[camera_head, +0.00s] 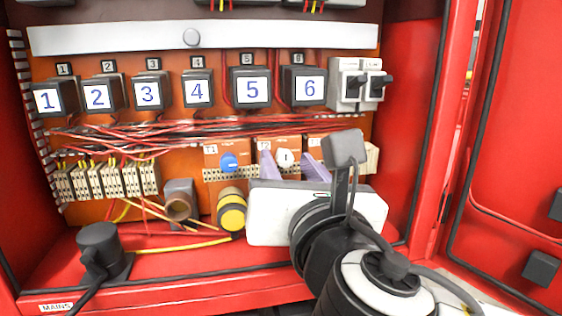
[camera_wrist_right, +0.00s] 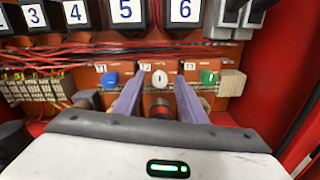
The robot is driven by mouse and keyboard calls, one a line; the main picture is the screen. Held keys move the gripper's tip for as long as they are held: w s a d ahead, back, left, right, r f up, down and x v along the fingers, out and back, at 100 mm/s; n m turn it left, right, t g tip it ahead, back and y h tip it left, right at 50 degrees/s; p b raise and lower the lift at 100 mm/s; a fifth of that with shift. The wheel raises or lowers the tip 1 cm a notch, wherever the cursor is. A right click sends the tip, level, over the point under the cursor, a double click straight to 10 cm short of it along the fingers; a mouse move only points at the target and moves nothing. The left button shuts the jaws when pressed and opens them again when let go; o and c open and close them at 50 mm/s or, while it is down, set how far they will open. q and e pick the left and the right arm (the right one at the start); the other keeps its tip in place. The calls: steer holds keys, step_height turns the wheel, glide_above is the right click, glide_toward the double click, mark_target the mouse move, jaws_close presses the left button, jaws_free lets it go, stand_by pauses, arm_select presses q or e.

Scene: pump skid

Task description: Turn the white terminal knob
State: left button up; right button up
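The white terminal knob (camera_head: 285,158) sits on the orange T2 block, between a blue knob and a green knob; it also shows in the right wrist view (camera_wrist_right: 159,79). My right gripper (camera_head: 285,154) faces the panel with its two purple fingers apart, and the fingers also show in the wrist view (camera_wrist_right: 161,73). The knob appears in the gap between the fingertips, with visible space on either side. I cannot tell how far the tips are from the block in depth. My left gripper is out of view.
The blue knob (camera_head: 229,162) is left of the fingers, and the green knob (camera_wrist_right: 208,77) is close to the right finger. Red wires (camera_head: 150,135) run above.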

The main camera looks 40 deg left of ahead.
steer(key=shift+w+a, duration=0.1)
steer(key=shift+w, duration=0.05)
steer(key=shift+c, duration=0.5)
jaws_close()
